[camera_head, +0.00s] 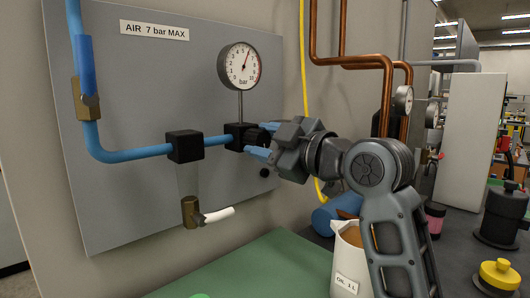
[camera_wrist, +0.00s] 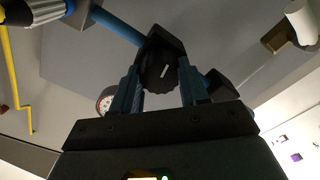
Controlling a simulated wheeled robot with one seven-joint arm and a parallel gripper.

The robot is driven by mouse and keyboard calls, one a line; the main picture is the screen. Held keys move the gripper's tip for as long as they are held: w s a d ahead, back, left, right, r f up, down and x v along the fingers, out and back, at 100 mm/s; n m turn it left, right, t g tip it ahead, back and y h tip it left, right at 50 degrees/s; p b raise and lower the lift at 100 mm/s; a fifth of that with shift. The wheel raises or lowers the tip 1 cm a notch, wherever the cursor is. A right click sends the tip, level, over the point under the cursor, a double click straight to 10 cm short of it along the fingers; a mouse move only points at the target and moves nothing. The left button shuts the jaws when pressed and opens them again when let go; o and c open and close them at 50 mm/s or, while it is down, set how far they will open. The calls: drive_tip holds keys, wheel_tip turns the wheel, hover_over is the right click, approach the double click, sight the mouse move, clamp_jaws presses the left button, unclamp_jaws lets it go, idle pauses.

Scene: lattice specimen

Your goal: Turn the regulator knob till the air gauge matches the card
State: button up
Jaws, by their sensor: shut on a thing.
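The black regulator knob (camera_wrist: 157,72) with a white pointer line sits between the two blue fingers of my gripper (camera_wrist: 160,88), which is shut on it. In the head view my gripper (camera_head: 264,140) reaches the regulator body (camera_head: 236,136) from the right, and the fingers partly hide the knob. The round white air gauge (camera_head: 240,66) stands above the regulator on a thin stem. Its needle points up and slightly right, seemingly near 6 bar. The gauge also shows partly in the wrist view (camera_wrist: 105,101).
The grey panel (camera_head: 110,205) bears a label (camera_head: 154,30) reading "AIR 7 bar MAX". Blue pipe (camera_head: 130,155) and a brass valve (camera_head: 190,211) with a white handle lie left of the regulator. A yellow hose, copper pipes (camera_head: 388,95) and an oil container (camera_head: 347,262) are near my arm.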

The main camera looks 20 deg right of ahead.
drive_tip(key=shift+n, duration=0.4)
drive_tip(key=o, duration=1.1)
drive_tip(key=shift+c, duration=0.2)
drive_tip(key=b+v, duration=0.1)
drive_tip(key=v, duration=0.6)
drive_tip(key=shift+s, duration=0.4)
drive_tip(key=shift+d, duration=0.1)
